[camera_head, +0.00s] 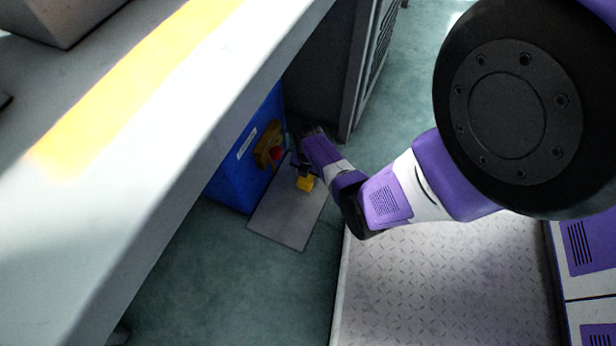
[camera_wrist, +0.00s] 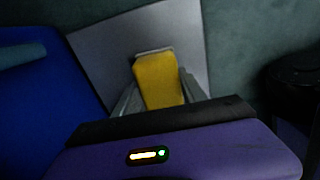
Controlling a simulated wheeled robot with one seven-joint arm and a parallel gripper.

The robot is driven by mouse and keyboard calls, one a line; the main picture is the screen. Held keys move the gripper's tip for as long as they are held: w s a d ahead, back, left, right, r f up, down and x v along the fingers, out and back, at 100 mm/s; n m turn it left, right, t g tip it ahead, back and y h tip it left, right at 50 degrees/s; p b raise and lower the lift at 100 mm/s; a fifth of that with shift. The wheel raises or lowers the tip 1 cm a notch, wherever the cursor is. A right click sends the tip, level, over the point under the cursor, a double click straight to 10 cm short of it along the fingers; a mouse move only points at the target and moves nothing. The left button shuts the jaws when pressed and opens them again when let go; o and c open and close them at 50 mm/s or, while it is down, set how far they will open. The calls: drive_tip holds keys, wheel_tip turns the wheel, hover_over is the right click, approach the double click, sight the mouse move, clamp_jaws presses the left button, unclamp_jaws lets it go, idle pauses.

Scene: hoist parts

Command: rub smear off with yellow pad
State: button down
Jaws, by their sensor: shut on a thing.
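A yellow pad (camera_wrist: 158,80) is held between the fingers of my gripper (camera_wrist: 156,96) in the wrist view, with a grey edge showing at its far end. In the head view the yellow pad (camera_head: 306,183) shows beside my gripper (camera_head: 300,166), low down near the blue box and over the grey plate. A flat grey plate (camera_head: 286,222) lies on the floor and also shows beyond the pad in the wrist view (camera_wrist: 104,52). I cannot make out a smear in either view. Whether the pad touches the plate is unclear.
A blue box (camera_head: 236,172) with a yellow-brown part (camera_head: 268,146) and a red knob (camera_head: 277,153) on its side stands left of my gripper. A pale bench top (camera_head: 130,130) overhangs at the left. A dark cabinet (camera_head: 322,75) stands behind. Green floor is open at lower left.

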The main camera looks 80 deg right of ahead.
drive_tip(key=shift+f+b, duration=0.5)
drive_tip(key=shift+f, duration=0.15)
drive_tip(key=shift+d, duration=0.1)
drive_tip(key=shift+s+d+b, duration=0.25)
drive_tip(key=shift+d+b, duration=0.05)
drive_tip(key=shift+d, duration=0.65)
drive_tip(key=shift+s+d+b, duration=0.25)
drive_tip(key=shift+d+b, duration=0.05)
drive_tip(key=shift+d, duration=0.6)
drive_tip(key=shift+r, duration=0.1)
drive_tip(key=shift+w+a+p, duration=0.2)
drive_tip(key=shift+a+p, duration=0.25)
drive_tip(key=shift+a, duration=0.3)
drive_tip(key=shift+w+a+p, duration=0.2)
drive_tip(key=shift+a+p, duration=0.25)
drive_tip(key=shift+a, duration=0.3)
drive_tip(key=shift+w+a+f, duration=0.1)
drive_tip(key=shift+a+f, duration=0.1)
drive_tip(key=shift+a, duration=0.25)
